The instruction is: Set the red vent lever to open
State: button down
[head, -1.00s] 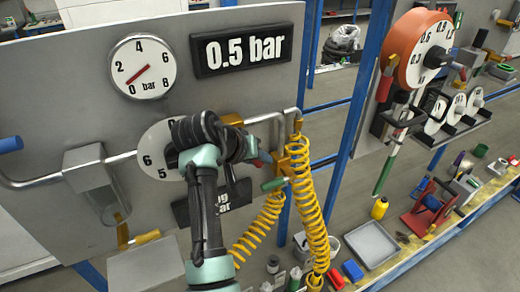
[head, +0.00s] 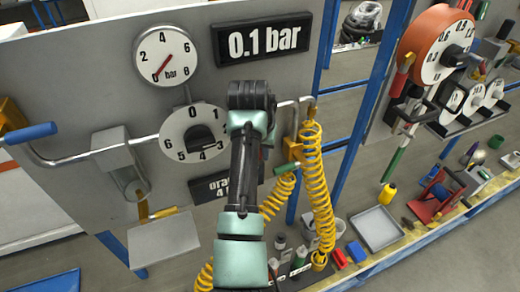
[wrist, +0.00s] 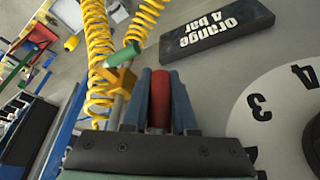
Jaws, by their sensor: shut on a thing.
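In the wrist view the red vent lever (wrist: 160,100) stands between the two blue-grey fingers of my gripper (wrist: 159,98), which is shut on it. In the head view my wrist (head: 250,100) hides the lever and the fingers, so the lever's angle on the panel cannot be told there. The digital display (head: 264,42) reads 0.1 bar. The round gauge (head: 165,56) above left has its red needle near 0.
A numbered white dial (head: 175,140) sits left of my arm, above a black "orange 4 bar" sign (wrist: 216,31). A yellow coiled hose (head: 318,190) and a green-handled valve (head: 286,168) are close on the right. A blue-handled lever (head: 30,132) is at far left.

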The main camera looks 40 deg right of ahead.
jog(key=c, duration=1)
grip_release()
jog(key=shift+r, duration=0.1)
jog(key=b+v, duration=0.1)
jog(key=v, duration=1.2)
